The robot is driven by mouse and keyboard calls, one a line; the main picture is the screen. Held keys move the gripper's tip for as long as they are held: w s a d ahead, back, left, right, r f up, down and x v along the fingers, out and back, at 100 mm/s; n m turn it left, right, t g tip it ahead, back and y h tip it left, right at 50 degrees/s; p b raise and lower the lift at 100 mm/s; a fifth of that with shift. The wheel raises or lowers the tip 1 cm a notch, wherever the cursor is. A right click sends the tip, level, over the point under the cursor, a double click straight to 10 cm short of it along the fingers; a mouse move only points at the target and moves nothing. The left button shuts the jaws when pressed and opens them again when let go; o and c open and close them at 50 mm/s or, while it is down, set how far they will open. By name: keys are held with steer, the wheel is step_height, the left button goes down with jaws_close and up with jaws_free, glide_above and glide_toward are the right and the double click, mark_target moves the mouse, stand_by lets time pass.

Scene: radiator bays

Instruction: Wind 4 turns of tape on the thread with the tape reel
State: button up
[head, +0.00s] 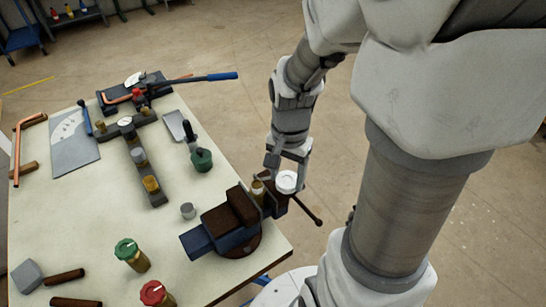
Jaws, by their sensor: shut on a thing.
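My gripper (284,168) is at the right edge of the workbench, shut on the white tape reel (287,182). The reel hangs below the fingers, just right of a small brass threaded piece (257,191).
The vise handle (305,210) juts past the bench edge.

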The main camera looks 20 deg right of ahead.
steer(key=r+p, duration=0.4)
steer(key=r, duration=0.1)
steer(key=r+p, duration=0.3)
steer(key=shift+s+r, duration=0.25)
steer(key=shift+s, duration=0.1)
